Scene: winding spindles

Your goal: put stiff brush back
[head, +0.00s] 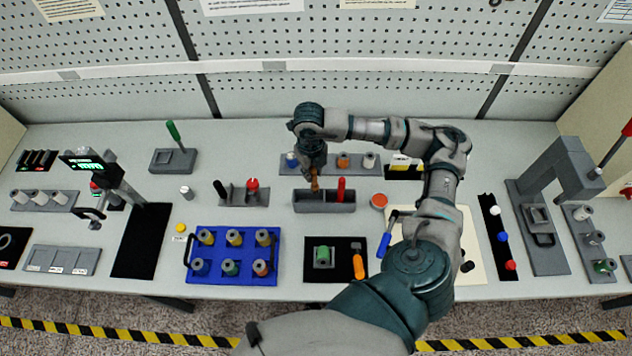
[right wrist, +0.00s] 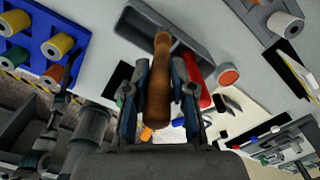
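The stiff brush, as far as I can tell, is the one with the brown wooden handle (head: 315,185); the handle also fills the middle of the right wrist view (right wrist: 159,90). My right gripper (head: 313,168) points down over the grey two-slot holder (head: 340,207), its fingers closed along both sides of the handle. The brush stands about upright at the holder's left part. Its lower end is hidden, so I cannot tell how deep it sits. A red-handled tool (head: 341,189) stands in the right part of the holder. My left gripper is not in view.
A grey rack with spools (head: 343,161) lies just behind the holder. An orange-red round tin (head: 379,201) is to its right. A black mat (head: 312,271) with a green spool is in front. A blue tray (head: 232,279) with several spools is at the front left.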

